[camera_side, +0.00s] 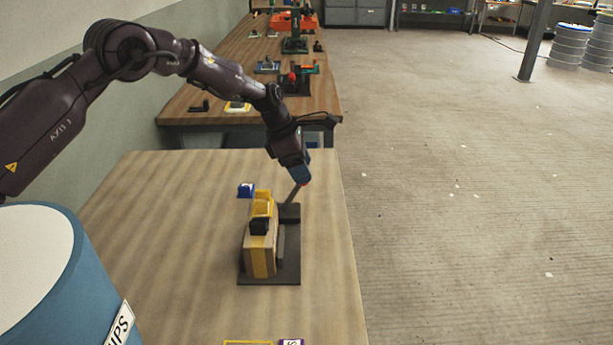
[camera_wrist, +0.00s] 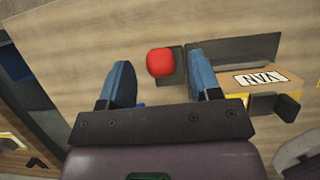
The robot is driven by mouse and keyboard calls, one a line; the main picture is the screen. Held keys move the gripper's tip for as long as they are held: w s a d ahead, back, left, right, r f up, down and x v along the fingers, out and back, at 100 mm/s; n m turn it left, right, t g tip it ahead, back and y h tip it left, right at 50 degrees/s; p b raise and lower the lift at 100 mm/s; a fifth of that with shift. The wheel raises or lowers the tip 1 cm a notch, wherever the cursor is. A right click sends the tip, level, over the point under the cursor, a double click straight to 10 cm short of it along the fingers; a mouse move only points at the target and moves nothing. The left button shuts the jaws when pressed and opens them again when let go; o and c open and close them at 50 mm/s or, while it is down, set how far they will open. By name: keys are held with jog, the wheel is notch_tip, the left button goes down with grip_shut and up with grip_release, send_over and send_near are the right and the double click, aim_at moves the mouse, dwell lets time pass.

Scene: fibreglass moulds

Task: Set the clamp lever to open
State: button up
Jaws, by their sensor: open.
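The clamp stands on a dark base plate (camera_side: 287,278) on the wooden table. Its grey lever (camera_side: 294,193) slants up beside a dark block at the back of the plate. The lever's red knob (camera_wrist: 160,62) shows large in the wrist view. My gripper (camera_side: 303,176) is over the lever's upper end in the side view. In the wrist view its two blue fingers (camera_wrist: 158,66) are apart, with the knob between them and gaps on both sides. A brown box with a yellow strip (camera_side: 260,262) sits on the plate; yellow and black parts stand on its top.
A small blue block (camera_side: 246,190) is near the clamp's back left. A large blue drum (camera_side: 90,275) stands front left. A yellow-edged item (camera_side: 248,342) and a purple label (camera_side: 291,342) lie at the front. The table right of the plate is clear.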

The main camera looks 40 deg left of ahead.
aim_at(294, 191)
jog(key=shift+x, duration=1.6)
jog(key=shift+c, duration=0.2)
jog(key=shift+r, duration=0.1)
grip_shut()
